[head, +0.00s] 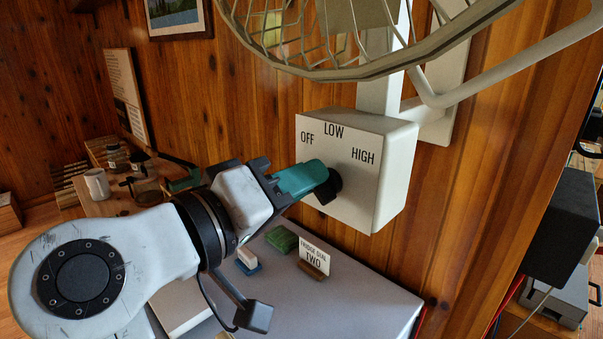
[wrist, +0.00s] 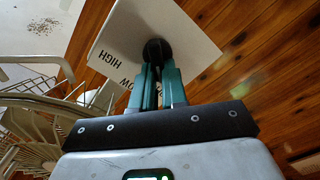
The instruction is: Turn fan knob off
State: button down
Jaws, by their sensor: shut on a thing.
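The fan's white control box (head: 340,212) is mounted on the wood wall, with OFF, LOW and HIGH printed on its face. Its black knob (head: 331,187) sits below the labels. My gripper (head: 318,180) reaches in from the left with teal fingers shut on the knob. In the wrist view, the fingers (wrist: 157,72) meet at the black knob (wrist: 157,50) on the white box (wrist: 188,38), and the box appears upside down. The fingers partly cover the knob, so I cannot tell which label it points to.
The wire fan cage (head: 370,40) hangs just above the box. Below is a grey-white surface (head: 350,300) with a green block (head: 281,239), a sponge-like piece (head: 248,260) and a "FRIDGE DIAL TWO" sign (head: 314,256). A table with a mug (head: 97,185) is at the left.

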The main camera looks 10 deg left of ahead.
jog(key=shift+a, duration=0.1)
jog(key=c, duration=1.2)
grip_release()
jog(key=shift+o, duration=0.2)
jog(key=b+v, duration=0.3)
jog(key=v, duration=0.7)
jog(key=shift+s+a, duration=0.25)
jog(key=shift+a, duration=0.05)
